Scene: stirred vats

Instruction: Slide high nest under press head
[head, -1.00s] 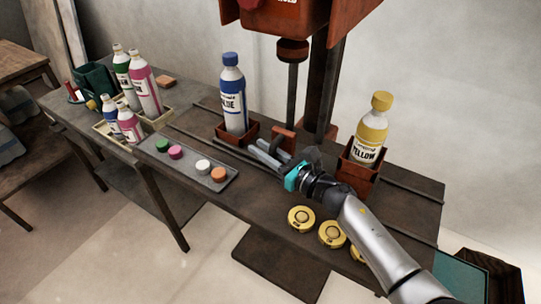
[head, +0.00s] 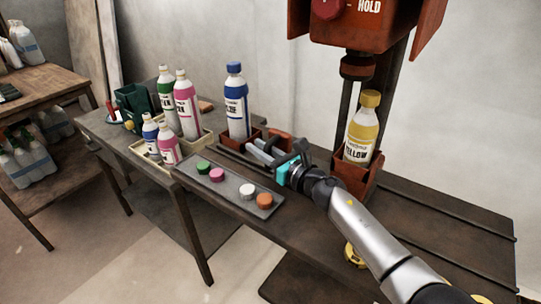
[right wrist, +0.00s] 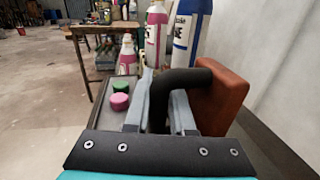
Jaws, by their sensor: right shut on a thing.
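A tall red-brown nest (head: 357,181) holds the yellow bottle (head: 362,140) upright, and in the head view it stands beneath the press head (head: 357,68), with a gap above the cap. A lower red-brown nest (head: 228,140) to the left holds the blue bottle (head: 236,108). My right gripper (head: 262,152) is between the two nests, shut on the black handle (right wrist: 185,84) of a red-brown block (right wrist: 222,95). The blue bottle (right wrist: 187,35) shows past the block in the right wrist view. My left gripper is not in view.
A grey tray (head: 222,190) with green, pink, white and orange caps lies at the bench's front. A cream crate (head: 185,155) of bottles stands left. Rails run along the bench (head: 430,220), clear at right. A yellow disc (head: 353,256) is partly hidden by my arm.

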